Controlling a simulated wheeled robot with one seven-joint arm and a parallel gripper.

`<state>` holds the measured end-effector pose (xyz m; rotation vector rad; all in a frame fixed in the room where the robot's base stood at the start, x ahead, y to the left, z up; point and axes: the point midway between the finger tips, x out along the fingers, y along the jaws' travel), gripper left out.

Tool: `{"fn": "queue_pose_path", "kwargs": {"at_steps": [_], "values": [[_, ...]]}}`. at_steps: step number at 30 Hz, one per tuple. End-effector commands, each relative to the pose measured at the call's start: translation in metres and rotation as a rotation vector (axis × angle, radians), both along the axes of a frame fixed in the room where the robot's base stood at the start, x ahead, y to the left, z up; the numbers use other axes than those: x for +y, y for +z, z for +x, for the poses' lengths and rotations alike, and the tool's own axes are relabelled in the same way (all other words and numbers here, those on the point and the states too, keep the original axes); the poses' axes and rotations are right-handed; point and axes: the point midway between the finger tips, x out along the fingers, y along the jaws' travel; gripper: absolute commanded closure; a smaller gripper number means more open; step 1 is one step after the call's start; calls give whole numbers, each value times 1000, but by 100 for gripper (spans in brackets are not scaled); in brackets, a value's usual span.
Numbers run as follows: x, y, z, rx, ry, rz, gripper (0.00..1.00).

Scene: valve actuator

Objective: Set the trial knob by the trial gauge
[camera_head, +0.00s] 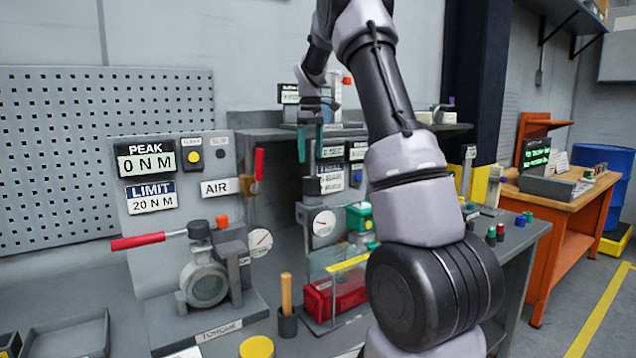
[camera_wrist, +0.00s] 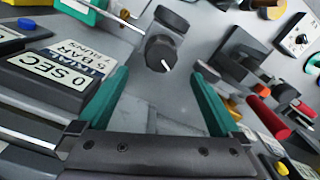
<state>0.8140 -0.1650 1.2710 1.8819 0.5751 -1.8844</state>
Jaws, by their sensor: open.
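In the head view my gripper (camera_head: 310,148) has teal fingers pointing down, above the trial station. In the wrist view the gripper (camera_wrist: 160,88) is open and empty. A dark round knob (camera_wrist: 160,52) with a white pointer line lies beyond the fingertips, between them and apart from both. It appears to be the trial knob; a dark knob (camera_head: 312,186) shows below the gripper in the head view. The trial gauge (camera_head: 323,223), a white dial with a needle, is below that knob; its reading is too small to tell. The trial sign (camera_head: 331,172) is partly readable, with "5 BAR".
A display reading 0 SEC (camera_wrist: 48,76) is close to the left finger in the wrist view. A red-handled torque wrench (camera_head: 138,241) sits on the valve (camera_head: 205,285) at left. A red box (camera_head: 335,292) and wooden-handled tool (camera_head: 286,295) stand below the trial station.

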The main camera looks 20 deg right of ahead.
Motion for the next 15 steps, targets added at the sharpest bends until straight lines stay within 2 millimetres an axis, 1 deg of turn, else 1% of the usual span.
{"fn": "queue_pose_path", "kwargs": {"at_steps": [5, 9, 15], "values": [[0, -30, -1, 4, -2, 1, 0], [0, -58, -1, 3, -3, 1, 0], [0, -87, -1, 1, -2, 0, 0]]}}
